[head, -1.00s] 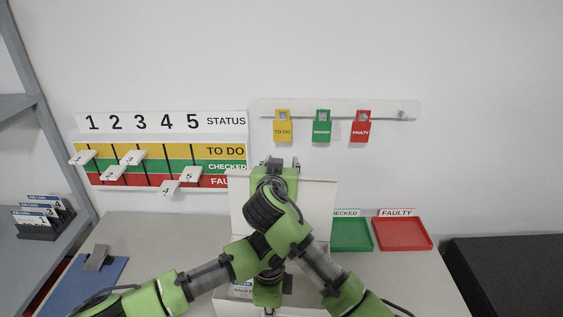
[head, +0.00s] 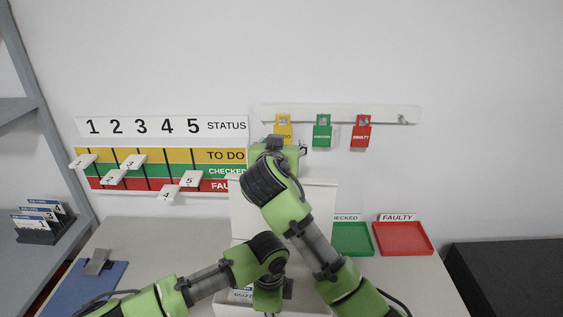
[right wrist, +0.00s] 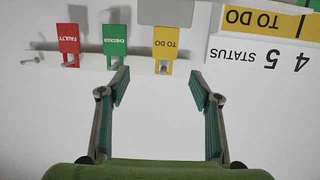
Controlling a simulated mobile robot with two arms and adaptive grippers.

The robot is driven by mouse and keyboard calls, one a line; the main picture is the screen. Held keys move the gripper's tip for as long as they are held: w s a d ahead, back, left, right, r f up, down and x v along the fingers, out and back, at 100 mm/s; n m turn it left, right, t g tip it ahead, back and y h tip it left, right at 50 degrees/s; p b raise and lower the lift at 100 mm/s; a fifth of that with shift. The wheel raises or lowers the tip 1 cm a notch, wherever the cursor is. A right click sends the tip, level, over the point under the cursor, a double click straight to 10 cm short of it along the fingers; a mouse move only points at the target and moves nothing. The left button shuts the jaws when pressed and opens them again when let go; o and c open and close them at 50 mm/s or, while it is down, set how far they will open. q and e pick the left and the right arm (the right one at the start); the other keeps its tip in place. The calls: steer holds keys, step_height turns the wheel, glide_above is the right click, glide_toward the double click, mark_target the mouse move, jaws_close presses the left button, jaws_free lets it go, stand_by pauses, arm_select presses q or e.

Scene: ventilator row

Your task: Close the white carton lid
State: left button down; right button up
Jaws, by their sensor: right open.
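The white carton lid (head: 323,207) stands upright in the head view, behind my arms and largely covered by them. A strip of the white carton (head: 312,311) shows below it at the bottom edge. My right gripper (head: 281,146) is above the lid's top edge in the head view. In the right wrist view (right wrist: 158,86) its fingers are apart with nothing between them, facing the wall and the tags. My left gripper (head: 270,302) points down over the carton at the bottom of the head view. Its fingers are mostly hidden, so its opening is unclear.
Yellow (head: 283,123), green (head: 322,130) and red (head: 361,131) tags hang from a wall rail (head: 385,114) close to my right gripper. A status board (head: 226,170) is at left. Green (head: 352,238) and red (head: 403,236) trays and a blue clipboard (head: 75,292) lie on the table.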

steer(key=shift+r, duration=1.5)
steer(key=s+f+n+g, duration=0.1)
steer(key=s+f+n, duration=0.3)
steer(key=n, duration=1.4)
steer(key=s+f+n+g, duration=0.1)
steer(key=s+n, duration=0.6)
steer(key=n, duration=1.1)
steer(key=x, duration=0.8)
steer(key=a+x, duration=0.1)
steer(key=x, duration=0.3)
steer(key=shift+w, duration=0.2)
